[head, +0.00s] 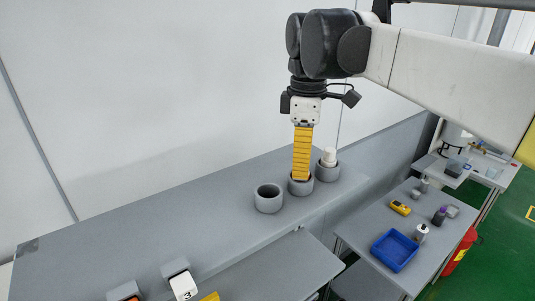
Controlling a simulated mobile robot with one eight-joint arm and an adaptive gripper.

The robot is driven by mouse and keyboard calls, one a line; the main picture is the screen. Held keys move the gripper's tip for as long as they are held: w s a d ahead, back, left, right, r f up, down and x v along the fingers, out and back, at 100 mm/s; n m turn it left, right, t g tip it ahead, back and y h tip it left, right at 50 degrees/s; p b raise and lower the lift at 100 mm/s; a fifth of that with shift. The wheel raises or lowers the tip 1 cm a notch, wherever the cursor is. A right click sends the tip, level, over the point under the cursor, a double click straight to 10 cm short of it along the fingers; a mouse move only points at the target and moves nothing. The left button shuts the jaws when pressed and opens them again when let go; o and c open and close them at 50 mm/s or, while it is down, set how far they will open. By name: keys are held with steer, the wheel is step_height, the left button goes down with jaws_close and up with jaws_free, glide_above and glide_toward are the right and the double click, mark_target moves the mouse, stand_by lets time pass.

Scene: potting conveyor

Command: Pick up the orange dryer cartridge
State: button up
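My gripper (302,178) hangs straight down from its black and white wrist, with long yellow ribbed fingers. The fingertips are at the mouth of the middle grey round holder (300,188) on the grey bench. I see the fingers edge-on, so the gap between them is hidden. No orange cartridge shows clearly; anything inside the middle holder is hidden by the fingers and rim. I cannot tell whether the fingers hold something. An orange patch (125,291) shows on a grey block at the bottom left, cut by the picture's edge.
An empty grey holder (268,198) stands left of the middle one. A white capped piece (329,156) stands in the right holder (327,172). A block marked 3 (183,285) is at the front. A blue tray (394,250) lies on the right table. The bench's left stretch is clear.

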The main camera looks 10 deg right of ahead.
jaws_close()
steer(key=shift+r, duration=0.1)
steer(key=shift+r, duration=0.45)
steer(key=r, duration=0.1)
steer(key=d+r+b, duration=0.1)
steer(key=r, duration=0.1)
steer(key=shift+s+d+r, duration=0.1)
steer(key=shift+s+r, duration=0.05)
steer(key=shift+r, duration=0.15)
steer(key=s+d+r, duration=0.1)
steer(key=d+r, duration=0.2)
steer(key=d, duration=0.2)
steer(key=s+d+r+b, duration=0.1)
steer(key=s+d+r, duration=0.1)
steer(key=d, duration=0.3)
steer(key=shift+s+r+b, duration=0.3)
steer(key=shift+r, duration=0.4)
